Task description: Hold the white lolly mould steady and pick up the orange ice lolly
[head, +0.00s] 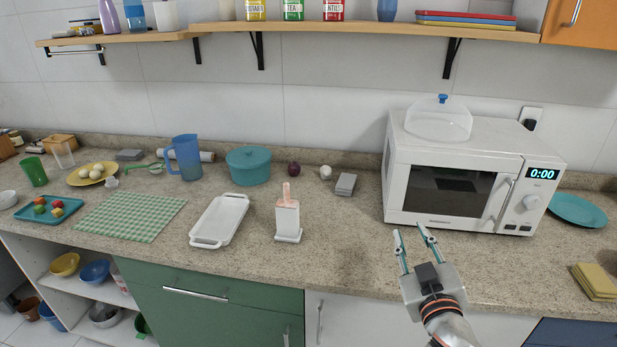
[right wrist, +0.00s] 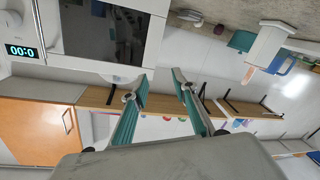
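The white lolly mould (head: 288,226) stands upright on the worktop near the middle of the head view. The pale orange ice lolly (head: 286,203) sits in it, with its stick pointing up. The mould (right wrist: 265,44) also shows at the upper right of the right wrist view, with the lolly's stick (right wrist: 249,73) sticking out. My right gripper (head: 409,230) is open and empty, right of the mould and in front of the microwave, clear of both. Its two fingers stand apart in the right wrist view (right wrist: 161,76). My left gripper is not in view.
A white tray (head: 196,239) lies just left of the mould. The white microwave (head: 400,200) fills the right of the worktop. The counter between mould and right gripper is clear.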

